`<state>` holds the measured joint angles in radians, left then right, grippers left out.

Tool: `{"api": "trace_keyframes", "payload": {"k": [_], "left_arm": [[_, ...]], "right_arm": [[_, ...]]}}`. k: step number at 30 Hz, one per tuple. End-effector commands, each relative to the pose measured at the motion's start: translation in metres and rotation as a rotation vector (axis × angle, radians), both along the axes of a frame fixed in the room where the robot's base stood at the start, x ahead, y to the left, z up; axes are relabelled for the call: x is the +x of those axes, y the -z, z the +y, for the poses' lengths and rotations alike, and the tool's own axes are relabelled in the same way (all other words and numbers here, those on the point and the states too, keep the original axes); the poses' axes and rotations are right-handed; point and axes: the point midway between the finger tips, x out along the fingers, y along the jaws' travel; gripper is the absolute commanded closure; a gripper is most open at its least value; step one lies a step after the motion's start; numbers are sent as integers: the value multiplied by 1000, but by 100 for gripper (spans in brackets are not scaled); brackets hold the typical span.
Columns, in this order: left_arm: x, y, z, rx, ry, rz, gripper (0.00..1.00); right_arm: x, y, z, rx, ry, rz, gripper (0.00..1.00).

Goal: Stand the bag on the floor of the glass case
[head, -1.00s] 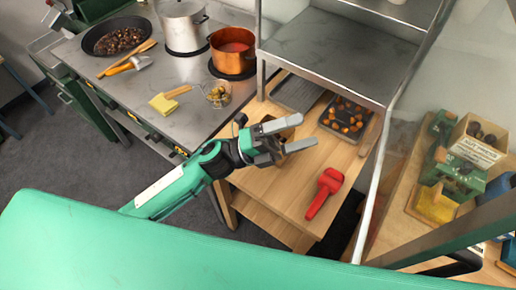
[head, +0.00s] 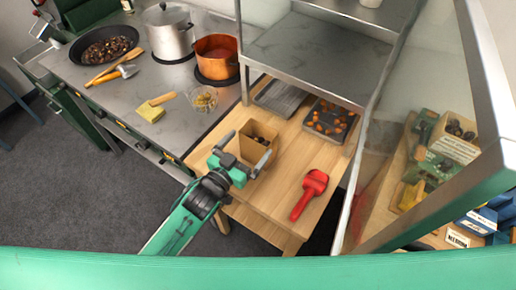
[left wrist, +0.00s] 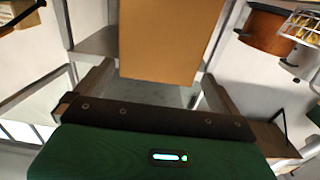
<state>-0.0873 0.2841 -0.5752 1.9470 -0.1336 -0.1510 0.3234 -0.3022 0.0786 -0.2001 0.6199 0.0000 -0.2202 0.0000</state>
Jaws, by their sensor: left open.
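The bag (head: 247,152) is a small open-topped brown paper bag with chestnuts in it, upright on the wooden counter. My left gripper (head: 246,153) is open, with one finger at each side of the bag; I cannot tell whether they touch it. In the left wrist view the bag (left wrist: 170,38) is a large brown panel straight ahead, close to the gripper. The glass case has metal posts, a clear glass pane (head: 425,75) and a grey floor (head: 315,50) raised above the counter, bare in its visible part. My right gripper is not in view.
A red scoop (head: 310,193) lies on the counter (head: 275,195) right of the bag. A tray of chestnuts (head: 330,120) and a grey tray (head: 280,97) sit under the case floor.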

Motion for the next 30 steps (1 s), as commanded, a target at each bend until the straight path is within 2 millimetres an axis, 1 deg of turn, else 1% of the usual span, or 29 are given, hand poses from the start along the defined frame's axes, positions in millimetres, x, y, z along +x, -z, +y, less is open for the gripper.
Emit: {"api": "trace_keyframes", "payload": {"k": [1,3,8,14,18,22,28,29,30], "left_arm": [[7,-2,-5,-1,0,-1,0],[13,-2,-9,0,1,-1,0],[20,-2,-14,1,1,-2,0],[41,-12,-30,1,0,-3,0],[54,-9,-39,1,1,-3,0],[59,-7,-43,2,1,-3,0],[60,-7,-43,2,1,-3,0],[60,-7,-43,2,1,-3,4],[60,-7,-43,2,1,-3,12]], "right_arm": [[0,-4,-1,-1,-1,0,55],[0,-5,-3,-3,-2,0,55],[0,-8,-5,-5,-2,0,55],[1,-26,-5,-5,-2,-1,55],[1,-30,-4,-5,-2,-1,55],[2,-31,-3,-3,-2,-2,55],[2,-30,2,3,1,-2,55],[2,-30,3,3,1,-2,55],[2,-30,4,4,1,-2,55]]}}
